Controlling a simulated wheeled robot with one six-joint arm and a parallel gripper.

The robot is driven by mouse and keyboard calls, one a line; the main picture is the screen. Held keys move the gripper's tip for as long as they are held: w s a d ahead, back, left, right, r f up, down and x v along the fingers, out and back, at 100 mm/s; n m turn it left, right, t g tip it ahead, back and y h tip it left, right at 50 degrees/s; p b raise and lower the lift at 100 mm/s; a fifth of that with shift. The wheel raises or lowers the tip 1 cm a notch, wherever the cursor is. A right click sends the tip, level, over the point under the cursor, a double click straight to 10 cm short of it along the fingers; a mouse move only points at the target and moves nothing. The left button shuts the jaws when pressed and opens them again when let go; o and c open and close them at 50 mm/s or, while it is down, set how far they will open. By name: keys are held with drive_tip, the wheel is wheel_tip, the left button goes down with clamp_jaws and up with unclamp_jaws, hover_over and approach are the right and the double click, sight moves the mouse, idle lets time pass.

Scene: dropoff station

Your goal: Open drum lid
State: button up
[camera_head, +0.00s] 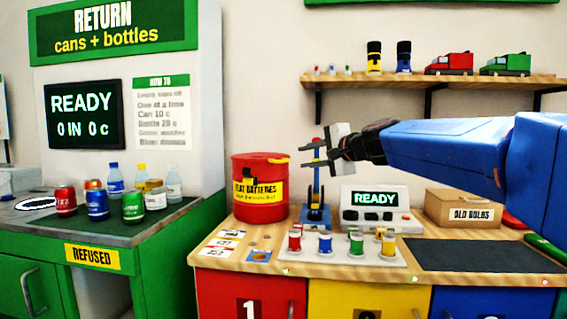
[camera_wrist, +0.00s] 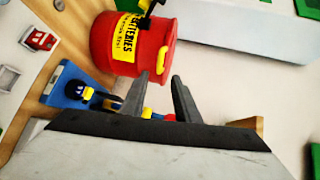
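A red drum (camera_head: 262,213) with a yellow label about batteries stands on the wooden counter, left of the middle. Its red lid (camera_head: 258,157) is on, with a small yellow handle (camera_head: 278,160) on top. In the wrist view the drum (camera_wrist: 100,40) lies turned on its side, and the yellow handle (camera_wrist: 162,57) shows just beyond my fingertips. My gripper (camera_head: 303,155) is open and empty, to the right of the lid at about its height, fingers pointing left. In the wrist view my gripper (camera_wrist: 160,76) has a clear gap between its fingers.
A blue stand (camera_head: 316,215) with a tall post rises below and behind my gripper. A tray of coloured spools (camera_head: 345,252), a READY panel (camera_head: 375,208) and a cardboard box (camera_head: 463,208) share the counter. A shelf (camera_head: 440,82) is above. The dark mat (camera_head: 485,256) is clear.

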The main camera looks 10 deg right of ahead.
sight(285, 161)
drive_tip(key=x, duration=1.2)
drive_tip(key=shift+w+a, duration=0.1)
drive_tip(key=shift+c, duration=0.4)
drive_tip(key=shift+f, duration=0.15)
clamp_jaws()
